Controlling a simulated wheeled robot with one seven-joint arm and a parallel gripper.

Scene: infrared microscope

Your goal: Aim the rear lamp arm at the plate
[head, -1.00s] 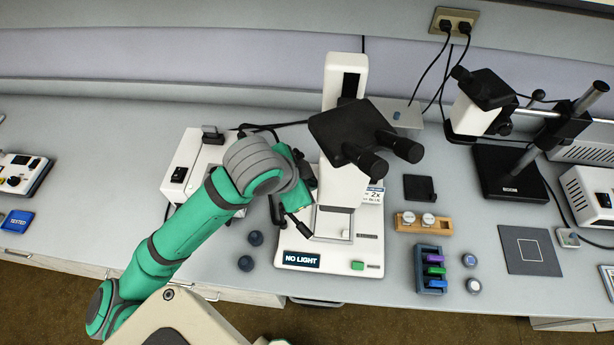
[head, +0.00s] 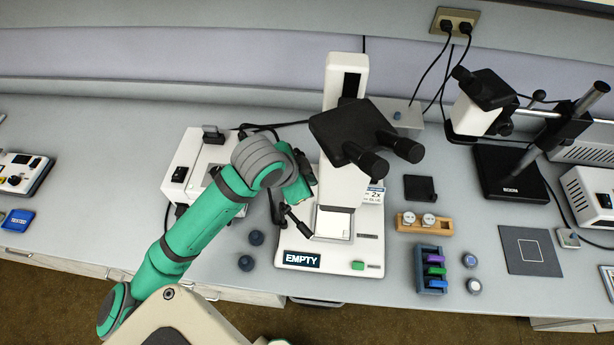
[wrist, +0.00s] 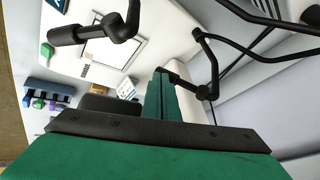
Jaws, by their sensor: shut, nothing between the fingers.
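The microscope's plate (head: 332,223) is a bright, pale square on the white base; it also shows in the wrist view (wrist: 118,50). The front lamp arm (head: 298,222) is black and jointed, with its head beside the plate's left edge; it is large at the upper left of the wrist view (wrist: 95,30). The rear lamp arm (wrist: 205,65) is black and bent, right of my fingers in the wrist view; in the head view my arm and the microscope partly hide it. My gripper (wrist: 160,75) is shut and empty, its green fingertips close to the rear lamp's head. Contact is unclear.
The base's sign (head: 302,259) reads EMPTY. The black eyepiece head (head: 352,132) overhangs the plate. A white lamp box (head: 190,165) stands behind my arm, with cables. A rack of coloured blocks (head: 431,270) and a wooden holder (head: 423,222) stand to the right.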

